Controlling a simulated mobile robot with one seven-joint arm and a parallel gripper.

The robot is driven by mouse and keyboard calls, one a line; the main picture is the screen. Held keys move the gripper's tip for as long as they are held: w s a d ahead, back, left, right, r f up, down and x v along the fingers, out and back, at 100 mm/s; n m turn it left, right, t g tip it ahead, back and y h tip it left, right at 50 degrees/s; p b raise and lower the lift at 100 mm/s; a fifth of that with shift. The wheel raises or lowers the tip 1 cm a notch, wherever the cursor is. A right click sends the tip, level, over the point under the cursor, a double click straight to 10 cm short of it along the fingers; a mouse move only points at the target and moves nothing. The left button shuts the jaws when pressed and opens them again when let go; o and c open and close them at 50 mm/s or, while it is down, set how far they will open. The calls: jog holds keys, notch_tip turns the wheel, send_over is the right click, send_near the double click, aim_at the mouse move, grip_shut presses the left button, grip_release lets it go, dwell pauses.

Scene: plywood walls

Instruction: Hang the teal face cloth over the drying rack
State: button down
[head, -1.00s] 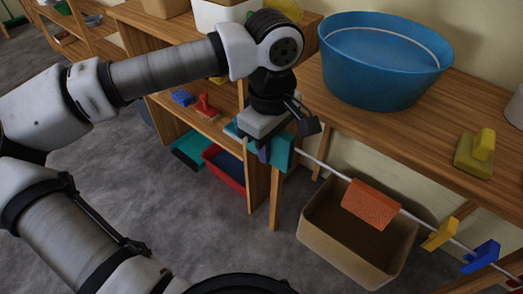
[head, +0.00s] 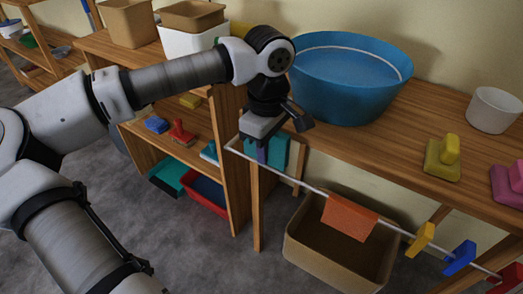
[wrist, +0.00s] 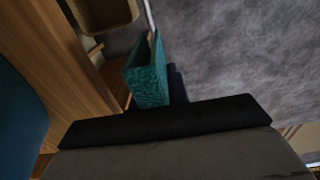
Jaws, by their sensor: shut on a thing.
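The teal face cloth (head: 281,152) hangs folded below my gripper (head: 262,154), which is shut on it. In the wrist view the cloth (wrist: 148,75) shows as a folded, ribbed sheet beyond the dark gripper body. The drying rack is a thin pale rod (head: 312,187) running along the front of the wooden bench. My gripper and the cloth are at its left end. The rod (wrist: 150,14) meets the top of the cloth in the wrist view. I cannot tell whether the cloth lies over the rod or touches it.
An orange cloth (head: 350,217) hangs on the rod, with yellow (head: 421,239), blue (head: 459,257) and red pegs to its right. A tan bin (head: 310,256) stands below. A blue basin (head: 350,85) sits on the bench behind my gripper.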

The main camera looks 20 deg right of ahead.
notch_tip(320, 180, down, 9)
jog(key=b, duration=0.6)
jog(key=shift+f, duration=0.2)
dwell(0.4)
jog(key=c, duration=1.3)
grip_release()
